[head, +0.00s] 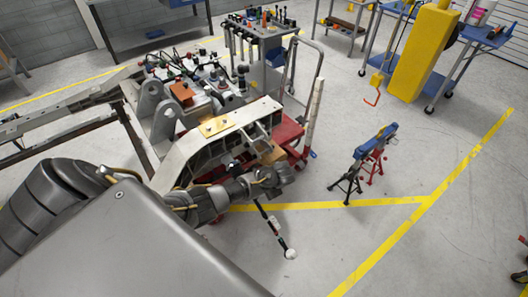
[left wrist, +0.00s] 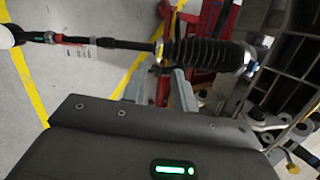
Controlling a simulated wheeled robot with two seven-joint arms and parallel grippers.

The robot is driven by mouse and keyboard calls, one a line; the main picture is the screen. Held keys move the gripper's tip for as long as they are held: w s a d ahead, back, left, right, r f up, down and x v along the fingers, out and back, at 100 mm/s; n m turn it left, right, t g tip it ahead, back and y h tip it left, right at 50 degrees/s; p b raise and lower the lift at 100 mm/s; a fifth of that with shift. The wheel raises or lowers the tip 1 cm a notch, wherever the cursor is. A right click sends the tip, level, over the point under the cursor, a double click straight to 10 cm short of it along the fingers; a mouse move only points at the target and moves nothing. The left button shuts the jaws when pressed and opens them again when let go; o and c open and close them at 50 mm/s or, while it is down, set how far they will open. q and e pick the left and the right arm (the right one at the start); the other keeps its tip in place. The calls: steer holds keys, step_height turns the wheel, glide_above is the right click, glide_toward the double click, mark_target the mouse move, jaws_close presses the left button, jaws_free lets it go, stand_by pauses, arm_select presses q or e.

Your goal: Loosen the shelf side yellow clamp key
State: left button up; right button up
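My left arm comes in from the left in the head view, and its gripper (head: 272,179) is at the near right corner of the pale chassis frame (head: 190,158). In the left wrist view the two grey fingers of the left gripper (left wrist: 159,88) are apart with nothing seen between them. A steering rod (left wrist: 105,43) with a black ribbed boot (left wrist: 207,55) crosses just beyond the fingertips; I cannot tell whether they touch. In the head view the rod (head: 270,220) hangs down to a white end. I cannot clearly make out a yellow clamp key. My right gripper is not in view.
A red stand (head: 287,134) is under the chassis. Small stands with a blue top (head: 377,139) are on the floor to the right. A tool cart (head: 262,35) and a yellow column (head: 424,52) are behind. Floor at right is mostly clear.

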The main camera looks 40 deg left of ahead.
arm_select(q)
steer(key=shift+v, duration=1.85)
steer(key=s+d+f+h+b, duration=0.1)
steer(key=s+f+b, duration=0.1)
steer(key=s+f, duration=0.55)
steer(key=s+d+f+h+b, duration=0.15)
steer(key=s+f, duration=0.25)
steer(key=f, duration=0.7)
steer(key=s+d+f+h+b, duration=0.1)
steer(key=s+f+b, duration=0.1)
steer(key=s+f, duration=0.55)
steer(key=s+d+f+b, duration=0.1)
steer(key=s+f, duration=0.4)
steer(key=s, duration=0.3)
steer(key=s+f+n+h+b, duration=0.1)
steer(key=s+f, duration=0.3)
steer(key=s, duration=0.5)
steer(key=s+d+f+t+h+b, duration=0.1)
steer(key=s+f+b, duration=0.1)
steer(key=s+f, duration=0.3)
steer(key=s, duration=0.3)
steer(key=shift+s+d+f+n, duration=0.15)
steer(key=shift+d+f+n, duration=0.15)
steer(key=shift+d+n, duration=0.1)
steer(key=shift+s+a, duration=0.1)
